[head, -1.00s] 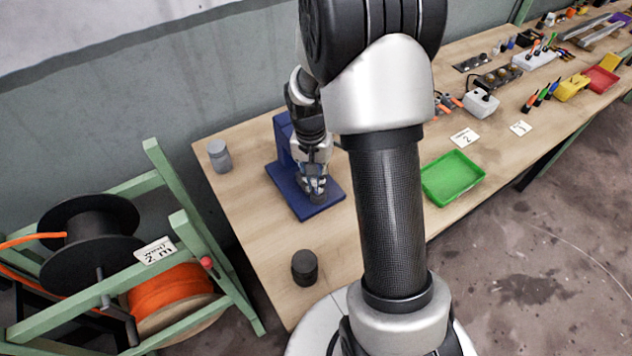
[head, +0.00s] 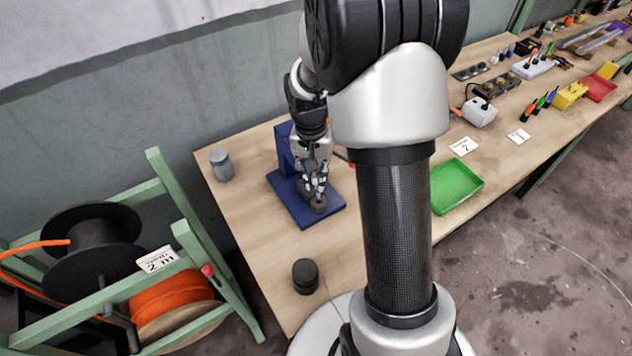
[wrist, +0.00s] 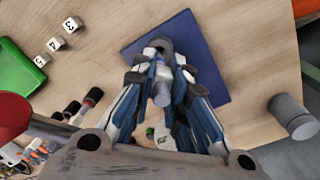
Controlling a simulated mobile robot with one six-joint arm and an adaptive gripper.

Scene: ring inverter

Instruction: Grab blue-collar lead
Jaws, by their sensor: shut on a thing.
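My gripper (head: 315,190) is far from the coloured leads, over the base plate of a blue stand (head: 285,200). Its fingers are closed around a grey cylindrical piece, which shows between them in the wrist view (wrist: 162,93). A dark round part (head: 319,204) sits on the plate just by the fingertips. Upright dark leads with orange, green and blue marks stand in a row at the right of the bench; the blue-marked one (head: 551,96) is at the row's right end. Its collar is too small to make out clearly.
A dark cylinder (head: 305,276) stands near the bench's front left, and a grey one (head: 221,165) at the back left. A green tray (head: 456,186), white box (head: 479,112) and yellow bin (head: 570,95) lie to the right. A cable-spool rack (head: 190,245) stands left of the bench.

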